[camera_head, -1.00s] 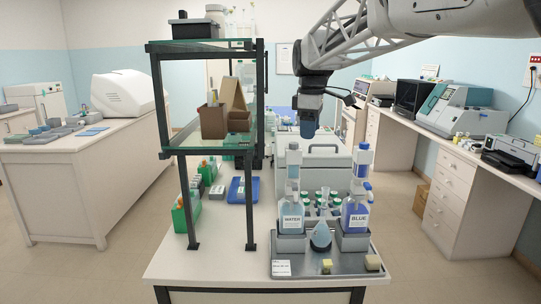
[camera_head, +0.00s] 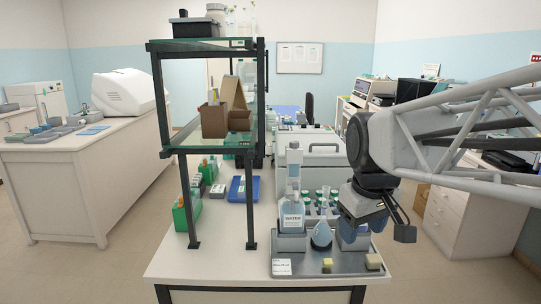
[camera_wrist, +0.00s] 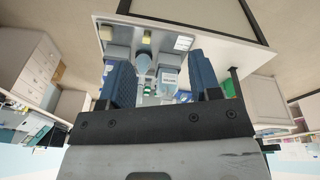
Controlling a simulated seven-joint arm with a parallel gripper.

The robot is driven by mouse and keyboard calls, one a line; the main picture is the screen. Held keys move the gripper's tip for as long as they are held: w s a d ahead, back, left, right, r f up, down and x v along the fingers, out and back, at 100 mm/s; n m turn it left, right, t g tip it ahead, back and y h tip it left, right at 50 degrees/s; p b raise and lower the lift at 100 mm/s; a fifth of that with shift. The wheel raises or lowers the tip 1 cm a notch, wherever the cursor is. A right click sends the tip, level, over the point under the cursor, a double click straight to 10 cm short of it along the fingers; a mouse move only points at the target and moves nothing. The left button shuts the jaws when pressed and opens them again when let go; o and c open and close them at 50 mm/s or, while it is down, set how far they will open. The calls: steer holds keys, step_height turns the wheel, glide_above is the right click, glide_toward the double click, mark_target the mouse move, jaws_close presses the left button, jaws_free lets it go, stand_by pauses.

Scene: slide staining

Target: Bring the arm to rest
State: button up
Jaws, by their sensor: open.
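My gripper (camera_head: 354,208) is at the right of the bench in the head view, in front of the bottle labelled BLUE, which it mostly hides. In the wrist view its two blue fingers stand wide apart, and the gap (camera_wrist: 157,55) holds nothing. The bottle labelled WATER (camera_head: 291,215) stands upright in a grey holder, left of my gripper; it also shows beyond the fingers in the wrist view (camera_wrist: 169,80). A round flask of pale blue liquid (camera_head: 321,236) stands just right of it.
A grey tray (camera_head: 318,264) carries the bottles and small blocks at the bench's front. A black-framed shelf (camera_head: 249,190) rises to the left. A pale grey machine (camera_head: 315,160) stands behind the bottles. The front left of the bench (camera_head: 205,262) is clear.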

steer(key=s+d+f+m, duration=0.1)
steer(key=s+f+m, duration=0.3)
steer(key=s+f, duration=0.5)
steer(key=s, duration=0.3)
steer(key=shift+s+d+f+m+t, duration=0.2)
steer(key=shift+s+m+t, duration=0.1)
steer(key=shift+s, duration=0.05)
